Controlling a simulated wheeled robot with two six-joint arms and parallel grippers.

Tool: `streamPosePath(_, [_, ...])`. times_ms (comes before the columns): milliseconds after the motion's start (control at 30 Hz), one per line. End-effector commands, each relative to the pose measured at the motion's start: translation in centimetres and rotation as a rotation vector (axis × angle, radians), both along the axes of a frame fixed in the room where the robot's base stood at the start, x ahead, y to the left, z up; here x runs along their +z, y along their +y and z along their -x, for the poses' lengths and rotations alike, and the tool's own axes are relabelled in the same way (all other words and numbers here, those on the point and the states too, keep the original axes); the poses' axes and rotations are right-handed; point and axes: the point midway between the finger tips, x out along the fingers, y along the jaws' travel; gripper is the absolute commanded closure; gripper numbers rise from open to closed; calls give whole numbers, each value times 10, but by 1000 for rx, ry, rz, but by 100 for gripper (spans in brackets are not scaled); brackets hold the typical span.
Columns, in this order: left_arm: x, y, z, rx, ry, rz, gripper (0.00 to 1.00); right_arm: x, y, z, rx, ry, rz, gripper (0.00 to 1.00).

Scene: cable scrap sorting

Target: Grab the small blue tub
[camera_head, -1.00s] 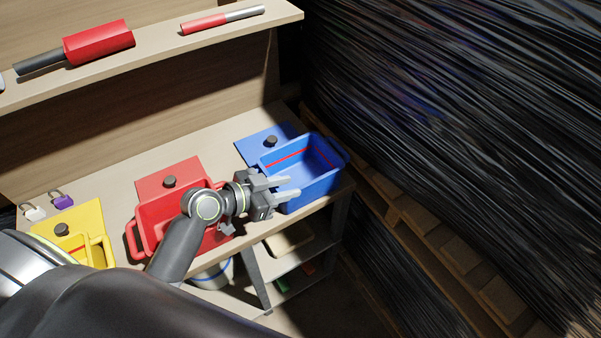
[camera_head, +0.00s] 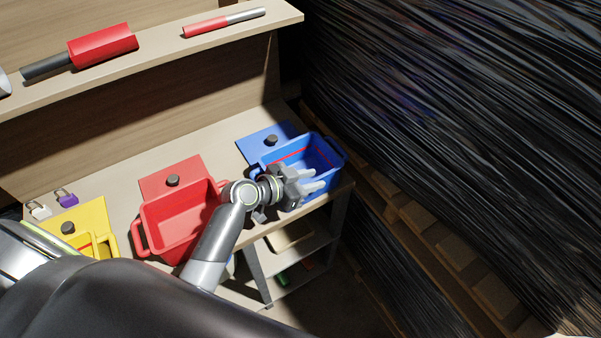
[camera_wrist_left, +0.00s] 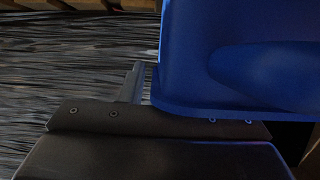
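The small blue tub (camera_head: 322,158) stands at the right end of the bench, on the front edge of a blue mat (camera_head: 262,141). It also fills the upper right of the left wrist view (camera_wrist_left: 240,50). My left gripper (camera_head: 312,182) is at the tub's near left side, with its fingers apart and pointing right across the tub's near part. In the left wrist view one finger (camera_wrist_left: 132,82) shows left of the tub's edge; the other is hidden. Whether the fingers touch the tub is unclear. My right gripper is in neither view.
A red tub (camera_head: 182,222) with a red mat stands left of the blue one, and a yellow tub (camera_head: 88,246) farther left. Two small padlocks (camera_head: 66,199) lie behind it. Black-wrapped stacks (camera_head: 460,110) stand right.

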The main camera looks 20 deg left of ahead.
Motion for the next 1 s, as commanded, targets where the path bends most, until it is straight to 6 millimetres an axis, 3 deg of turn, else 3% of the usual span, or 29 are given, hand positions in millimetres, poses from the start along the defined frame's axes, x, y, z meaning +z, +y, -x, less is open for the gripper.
streamPosePath(67, [0, 0, 0, 0, 0, 0, 71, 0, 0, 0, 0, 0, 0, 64])
streamPosePath(300, [0, 0, 0, 0, 0, 0, 100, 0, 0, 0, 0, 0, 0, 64])
streamPosePath(1000, [0, 1, 0, 1, 1, -1, 100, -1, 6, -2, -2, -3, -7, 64])
